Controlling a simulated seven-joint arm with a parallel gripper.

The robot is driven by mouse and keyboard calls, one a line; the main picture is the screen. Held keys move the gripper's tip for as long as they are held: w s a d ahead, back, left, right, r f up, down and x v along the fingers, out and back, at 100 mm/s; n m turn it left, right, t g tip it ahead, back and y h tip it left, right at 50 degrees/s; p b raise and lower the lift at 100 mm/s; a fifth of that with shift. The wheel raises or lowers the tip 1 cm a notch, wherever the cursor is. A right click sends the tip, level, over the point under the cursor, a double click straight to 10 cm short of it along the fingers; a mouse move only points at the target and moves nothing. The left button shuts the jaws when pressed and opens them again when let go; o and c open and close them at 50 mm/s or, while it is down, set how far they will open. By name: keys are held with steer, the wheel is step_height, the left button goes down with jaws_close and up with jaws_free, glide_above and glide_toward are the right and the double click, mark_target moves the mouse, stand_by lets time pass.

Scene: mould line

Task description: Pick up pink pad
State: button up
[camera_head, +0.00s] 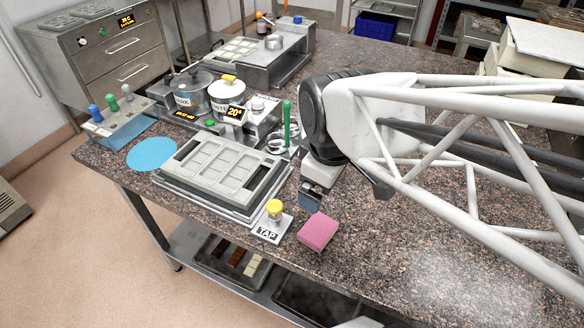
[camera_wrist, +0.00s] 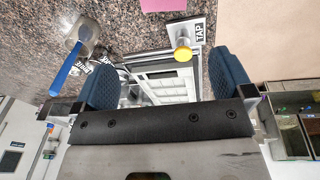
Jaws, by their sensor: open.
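The pink pad (camera_head: 318,231) lies flat on the speckled counter near its front edge, right of the TAP plate. In the wrist view only a strip of the pink pad (camera_wrist: 163,5) shows at the top edge. My gripper (camera_head: 312,200) hangs just behind and above the pad in the head view, apart from it. In the wrist view my gripper (camera_wrist: 165,85) has its two blue fingers spread wide, with nothing held between them.
The TAP plate with a yellow knob (camera_head: 274,209) stands close left of the pad. A grey mould tray (camera_head: 262,195) lies behind it. A green-handled tool (camera_head: 287,125) stands upright near my arm. The counter (camera_head: 400,260) right of the pad is clear.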

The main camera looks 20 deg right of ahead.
step_height(320, 180, down, 2)
steer(key=n, duration=0.4)
steer(key=n+g, duration=0.1)
steer(key=n, duration=0.7)
glide_toward(318, 228)
steer(key=n, duration=0.2)
steer(key=f+n, duration=0.1)
steer(key=n, duration=0.2)
steer(key=shift+w+d+f+g, duration=0.15)
steer(key=shift+w+f+g, duration=0.1)
steer(key=shift+g, duration=0.15)
steer(key=shift+f, duration=1.3)
steer(key=shift+f, duration=2.6)
steer(key=shift+c, duration=0.3)
